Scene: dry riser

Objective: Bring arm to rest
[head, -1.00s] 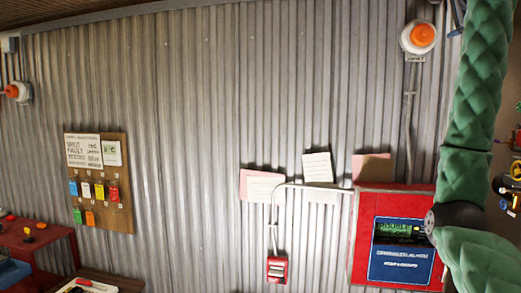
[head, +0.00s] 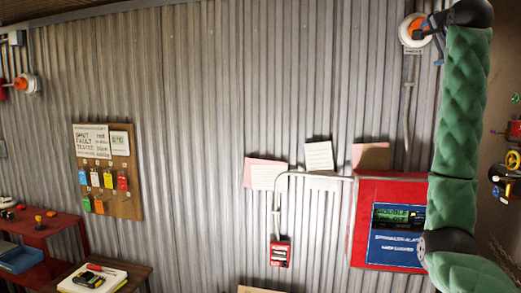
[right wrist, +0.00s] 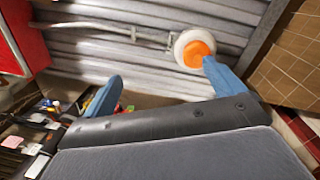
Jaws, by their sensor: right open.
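My right arm, in green padded sleeves, runs up the right side of the head view, in front of the red panel's right part. It bends left at a black joint at the top. My right gripper (head: 424,28) is small there and overlaps the orange-and-white beacon (head: 411,27) on the wall. In the right wrist view the gripper's two blue fingers (right wrist: 161,68) stand wide apart with nothing between them. The right fingertip overlaps the beacon's edge (right wrist: 196,50); I cannot tell whether they touch. My left gripper is not in view.
The red panel (head: 360,225) with a small screen is on the corrugated wall (head: 215,120). A red call box (head: 279,254) hangs left of it.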

